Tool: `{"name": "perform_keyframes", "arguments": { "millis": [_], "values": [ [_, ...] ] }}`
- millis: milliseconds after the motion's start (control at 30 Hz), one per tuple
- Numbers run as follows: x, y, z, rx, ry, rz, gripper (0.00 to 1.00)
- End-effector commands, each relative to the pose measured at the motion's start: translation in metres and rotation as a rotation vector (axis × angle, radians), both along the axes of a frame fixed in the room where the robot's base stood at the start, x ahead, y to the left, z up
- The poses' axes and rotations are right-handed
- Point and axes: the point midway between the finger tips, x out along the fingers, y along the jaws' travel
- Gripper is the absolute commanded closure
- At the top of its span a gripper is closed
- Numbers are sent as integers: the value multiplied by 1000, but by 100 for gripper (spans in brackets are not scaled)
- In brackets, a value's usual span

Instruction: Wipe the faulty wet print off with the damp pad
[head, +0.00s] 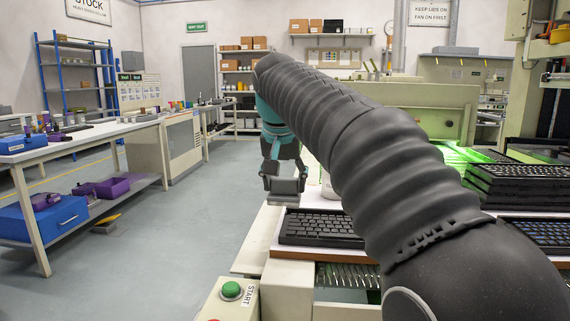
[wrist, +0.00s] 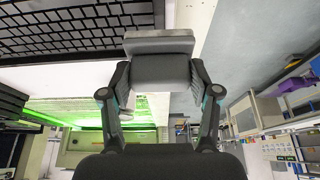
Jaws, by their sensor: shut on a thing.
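My gripper (head: 285,172) is shut on the damp pad (head: 285,187), a grey block with a darker upper part and a lighter face. In the wrist view the pad (wrist: 160,70) sits between the two fingers of the gripper (wrist: 160,92). The pad is held just beyond the far left corner of a black keyboard (head: 320,229) on the bench.
Stacked black keyboards (head: 520,185) stand at the right. A green START button (head: 231,290) is on a box at the front edge. A green-lit machine (head: 465,153) stands behind my arm. Open floor (head: 190,240) lies to the left, before a white table (head: 75,143).

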Motion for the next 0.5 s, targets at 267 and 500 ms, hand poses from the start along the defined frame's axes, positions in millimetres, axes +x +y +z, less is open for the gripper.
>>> {"name": "perform_keyframes", "arguments": {
  "millis": [267,500],
  "values": [
    [1,-3,23,0,-1,-4,87],
    [0,-3,25,0,1,-4,87]
  ]
}}
